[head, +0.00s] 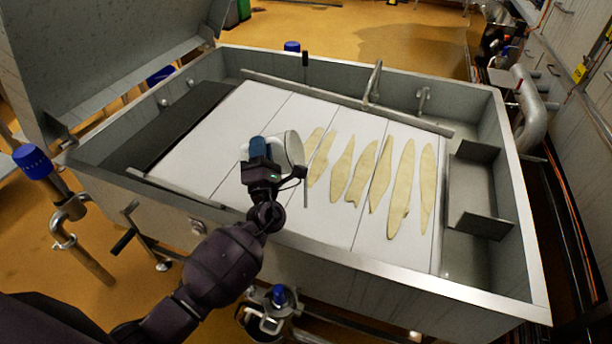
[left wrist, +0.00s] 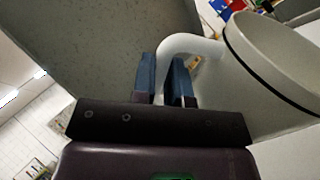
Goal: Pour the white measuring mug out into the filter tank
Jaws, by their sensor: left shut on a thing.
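The white measuring mug (head: 290,146) is over the filter tank (head: 390,278) in the head view, partly hidden behind my left gripper (head: 263,152). In the left wrist view my left gripper (left wrist: 165,80) has its blue fingers shut on the handle of the mug (left wrist: 262,85). The mug's body is to the right of the fingers and looks tilted there. No stream of liquid shows, and I cannot see what is inside. The tank is a wide steel basin with white panels on its floor. My right gripper is not in view.
Several pale yellowish patches (head: 365,170) lie on the white panels to the right of the mug. A steel bracket (head: 478,190) is at the tank's right end. A raised steel lid (head: 100,55) stands at the left.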

